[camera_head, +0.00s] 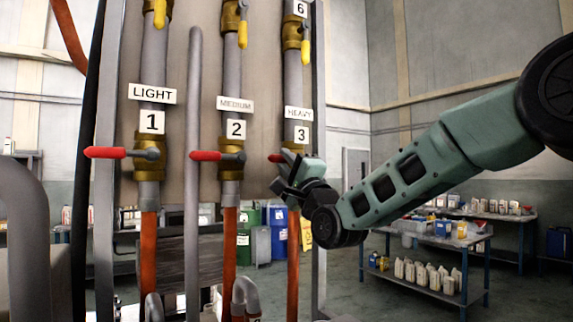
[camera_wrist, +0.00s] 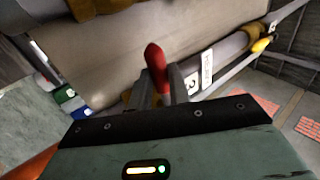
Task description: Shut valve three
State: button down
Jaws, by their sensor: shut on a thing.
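Valve three sits on the right pipe in the head view, under the number 3 label (camera_head: 302,135) and the HEAVY sign (camera_head: 298,113). The red tip of its handle (camera_head: 276,158) shows just left of my gripper (camera_head: 284,180); the rest of the handle is hidden behind the gripper. In the wrist view the red handle (camera_wrist: 155,62) sticks up between the two fingers of my gripper (camera_wrist: 162,88). The fingers are shut on the handle. The handles of valve one (camera_head: 105,152) and valve two (camera_head: 205,156) point left, level across their pipes.
Yellow-handled valves hang above on the same pipes, one of them (camera_head: 305,52) over valve three. A grey vertical pipe (camera_head: 195,120) stands between pipes one and two. Tables (camera_head: 440,240) with bottles stand at the back right, and blue and green drums (camera_head: 278,228) behind the pipes.

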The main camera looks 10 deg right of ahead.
jog(key=c, duration=1.3)
grip_release()
jog(key=b+v, duration=0.7)
jog(key=v, duration=1)
jog(key=shift+s+d, duration=0.15)
jog(key=shift+s, duration=0.05)
